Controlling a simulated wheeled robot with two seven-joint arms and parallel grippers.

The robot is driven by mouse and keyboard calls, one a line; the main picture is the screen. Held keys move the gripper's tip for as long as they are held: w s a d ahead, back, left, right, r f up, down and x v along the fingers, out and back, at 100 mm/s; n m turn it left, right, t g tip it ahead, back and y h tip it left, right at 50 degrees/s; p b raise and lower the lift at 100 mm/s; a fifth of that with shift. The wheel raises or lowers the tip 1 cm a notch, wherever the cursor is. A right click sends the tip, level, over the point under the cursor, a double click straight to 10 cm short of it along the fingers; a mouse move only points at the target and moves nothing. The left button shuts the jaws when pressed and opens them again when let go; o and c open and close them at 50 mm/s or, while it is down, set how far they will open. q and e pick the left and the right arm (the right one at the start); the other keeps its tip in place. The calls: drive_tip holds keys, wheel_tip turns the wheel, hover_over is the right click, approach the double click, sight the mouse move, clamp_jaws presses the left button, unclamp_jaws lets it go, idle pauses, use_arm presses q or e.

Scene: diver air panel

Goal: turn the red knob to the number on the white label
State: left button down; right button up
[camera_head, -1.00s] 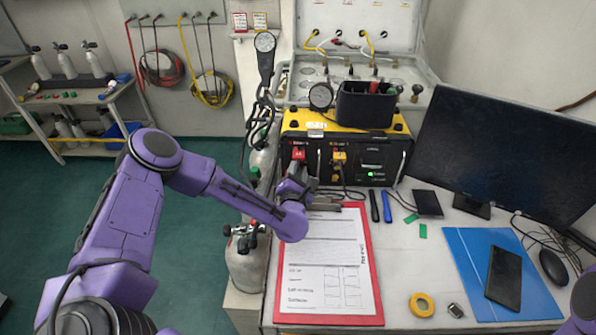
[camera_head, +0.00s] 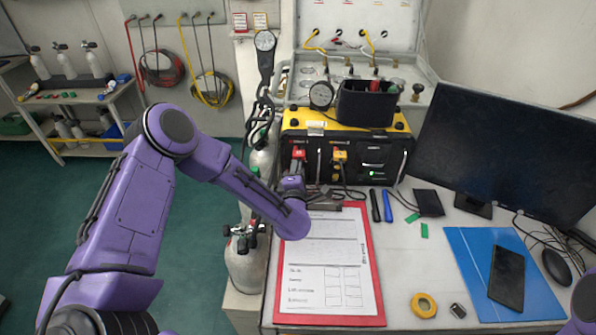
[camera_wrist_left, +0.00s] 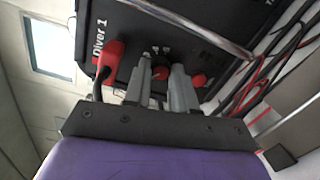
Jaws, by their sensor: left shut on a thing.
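The black and yellow air panel (camera_head: 343,177) stands at the back of the desk. In the left wrist view its face reads "Diver 1" (camera_wrist_left: 98,40). The red knob (camera_wrist_left: 160,73) shows between the two grey fingers of my left gripper (camera_wrist_left: 161,78), which is shut on it. In the head view my left gripper (camera_head: 293,180) is at the panel's lower left and hides the knob. A small white label (camera_head: 316,124) is on the yellow top edge; its text is too small to read. My right gripper is out of view.
A red connector with a cable (camera_wrist_left: 112,53) sits close beside the fingers, and another red part (camera_wrist_left: 198,80) is on the other side. A red clipboard (camera_head: 376,290) lies below the arm. A monitor (camera_head: 500,155) stands at the right.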

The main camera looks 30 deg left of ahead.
use_arm(q)
drive_tip(key=m, duration=0.5)
idle(0.6)
drive_tip(key=shift+m, duration=0.3)
drive_tip(key=c, duration=0.9)
unclamp_jaws()
drive_tip(key=shift+d, duration=0.1)
